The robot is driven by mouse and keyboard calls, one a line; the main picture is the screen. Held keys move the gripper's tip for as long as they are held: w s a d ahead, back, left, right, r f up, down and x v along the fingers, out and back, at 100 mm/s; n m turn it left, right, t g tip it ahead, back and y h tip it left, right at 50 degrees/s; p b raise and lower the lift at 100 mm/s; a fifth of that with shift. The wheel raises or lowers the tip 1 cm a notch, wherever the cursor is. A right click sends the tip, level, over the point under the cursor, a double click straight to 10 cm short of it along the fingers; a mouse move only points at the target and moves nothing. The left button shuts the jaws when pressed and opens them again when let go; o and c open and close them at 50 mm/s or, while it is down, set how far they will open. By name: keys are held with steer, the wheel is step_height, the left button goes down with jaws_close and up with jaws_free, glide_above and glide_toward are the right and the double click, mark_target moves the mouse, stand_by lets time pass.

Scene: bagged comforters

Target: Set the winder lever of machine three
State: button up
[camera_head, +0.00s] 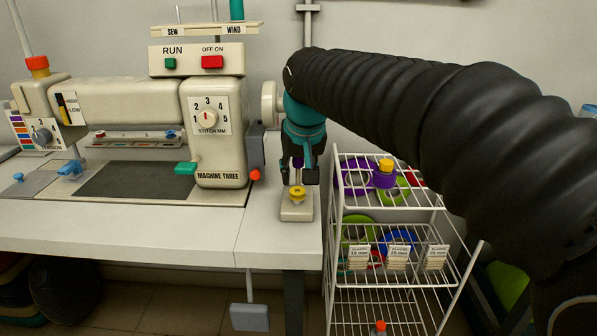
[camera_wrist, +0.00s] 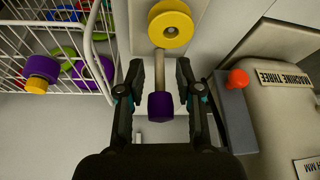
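Machine three is a cream sewing machine (camera_head: 218,150) at the left in the head view, with its name on the front. Right of it, a pale pad (camera_head: 297,211) on the table carries a yellow wheel (camera_head: 297,193). A metal rod with a purple knob (camera_wrist: 160,106) stands by the wheel (camera_wrist: 171,25) in the wrist view; this looks like the winder lever. My gripper (camera_wrist: 159,70) is open, one finger on each side of the rod, with gaps visible. In the head view my gripper (camera_head: 298,178) points down over the pad and partly hides the knob.
A grey box with an orange knob (camera_head: 255,175) is on the machine's right side, close to my gripper. A white wire rack (camera_head: 385,207) with spools and packets stands right of the table. A SEW and WIND board (camera_head: 205,29) tops the machine.

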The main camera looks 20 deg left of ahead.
jaws_close()
steer(key=b, duration=0.2)
steer(key=t+b, duration=0.1)
steer(key=b, duration=0.1)
steer(key=shift+s+f, duration=0.2)
steer(key=shift+f, duration=0.05)
steer(key=t+b, duration=0.1)
steer(key=b, duration=0.2)
steer(key=t+y+b, duration=0.1)
steer(key=t+b, duration=0.1)
steer(key=b, duration=0.1)
steer(key=shift+s+d, duration=0.1)
steer(key=shift+s, duration=0.3)
steer(key=shift+s+r+t+b, duration=0.15)
steer(key=shift+t+b, duration=0.35)
steer(key=shift+b, duration=0.55)
steer(key=shift+r, duration=0.2)
